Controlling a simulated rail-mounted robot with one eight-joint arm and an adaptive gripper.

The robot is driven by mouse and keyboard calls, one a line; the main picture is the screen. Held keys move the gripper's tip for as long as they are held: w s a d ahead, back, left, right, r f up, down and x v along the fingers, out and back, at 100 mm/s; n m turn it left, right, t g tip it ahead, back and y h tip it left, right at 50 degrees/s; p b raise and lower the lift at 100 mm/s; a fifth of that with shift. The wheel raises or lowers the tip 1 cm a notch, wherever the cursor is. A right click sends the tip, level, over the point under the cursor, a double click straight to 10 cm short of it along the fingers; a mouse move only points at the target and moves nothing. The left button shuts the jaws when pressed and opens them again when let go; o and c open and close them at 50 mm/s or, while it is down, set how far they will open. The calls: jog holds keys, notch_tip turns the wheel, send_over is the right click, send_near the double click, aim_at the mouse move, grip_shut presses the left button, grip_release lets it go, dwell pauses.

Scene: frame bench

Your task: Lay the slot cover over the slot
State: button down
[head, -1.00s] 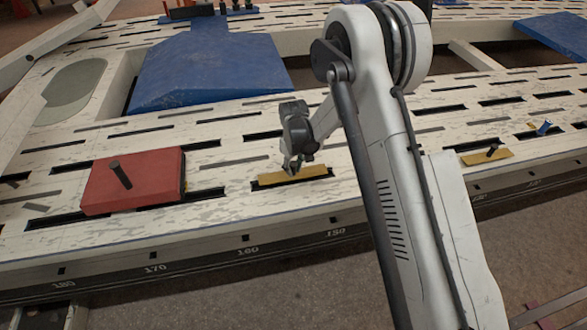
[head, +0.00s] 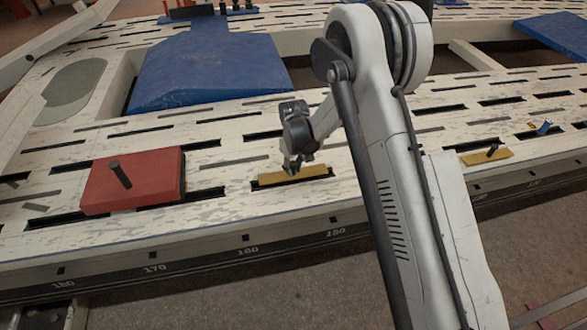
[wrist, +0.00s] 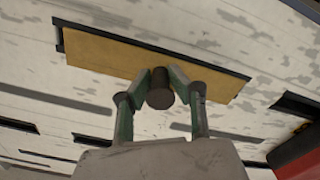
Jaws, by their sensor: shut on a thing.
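The slot cover (head: 311,171) is a flat yellow-brown strip with a dark round knob on top. It lies on the bench over a dark slot (head: 255,185), and black parts of the slot show along its edge and at its ends. In the wrist view the cover (wrist: 105,52) runs across the top, with the dark slot (wrist: 57,36) showing at its left end and along its far edge. My gripper (head: 292,168) is shut on the knob (wrist: 160,90), one finger on each side. The cover's underside is hidden.
A red block (head: 150,175) with a dark peg stands to the left on the bench. Another yellow strip (head: 475,158) with a peg lies to the right, near a small blue piece (head: 544,127). A large blue block (head: 205,70) stands behind. Other slots around are open.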

aim_at(294, 164)
jog(key=shift+f, duration=1.2)
jog(key=c, duration=1.5)
grip_release()
notch_tip(294, 164, up, 12)
jog(key=shift+r, duration=0.1)
